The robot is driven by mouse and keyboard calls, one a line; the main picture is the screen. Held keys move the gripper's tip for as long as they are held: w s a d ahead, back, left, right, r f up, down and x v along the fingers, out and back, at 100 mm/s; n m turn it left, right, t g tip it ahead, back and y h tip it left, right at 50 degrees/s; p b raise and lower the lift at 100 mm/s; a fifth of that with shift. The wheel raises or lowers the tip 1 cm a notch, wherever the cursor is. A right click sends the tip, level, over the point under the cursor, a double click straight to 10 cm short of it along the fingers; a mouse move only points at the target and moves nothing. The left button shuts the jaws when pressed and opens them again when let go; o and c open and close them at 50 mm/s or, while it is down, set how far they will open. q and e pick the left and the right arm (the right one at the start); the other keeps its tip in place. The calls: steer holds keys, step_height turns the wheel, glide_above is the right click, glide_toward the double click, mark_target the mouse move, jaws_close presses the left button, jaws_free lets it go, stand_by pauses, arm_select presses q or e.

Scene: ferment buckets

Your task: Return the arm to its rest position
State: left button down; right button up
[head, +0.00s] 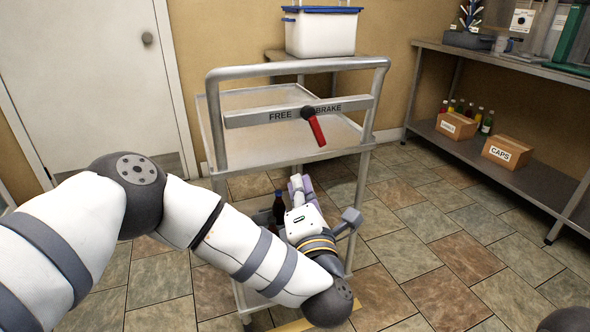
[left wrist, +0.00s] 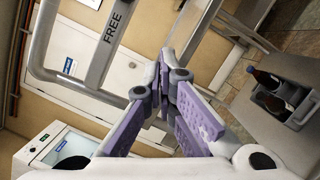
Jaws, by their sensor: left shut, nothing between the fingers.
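My left arm reaches in from the left of the head view, bent at the elbow, and hangs in front of the metal cart (head: 285,75). My left gripper (head: 298,184) is below the cart's handle bar, within the outline of the cart. In the left wrist view its purple-padded fingers (left wrist: 164,75) are closed together with nothing between them. The cart's red lever (head: 317,130) points down and slightly right, below the word BRAKE; the gripper is apart from it. My right gripper is not in view.
Dark bottles (head: 279,208) stand low in the cart, partly hidden by my arm; the left wrist view shows bottles in a grey carrier (left wrist: 293,119). A white bin with blue trim (head: 320,34) stands behind the cart. A shelf with cardboard boxes (head: 509,151) is at right. The tiled floor between is clear.

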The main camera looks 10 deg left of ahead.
arm_select(q)
steer(key=shift+s+d+f, duration=0.1)
steer(key=shift+s+d, duration=0.1)
steer(key=shift+s, duration=0.25)
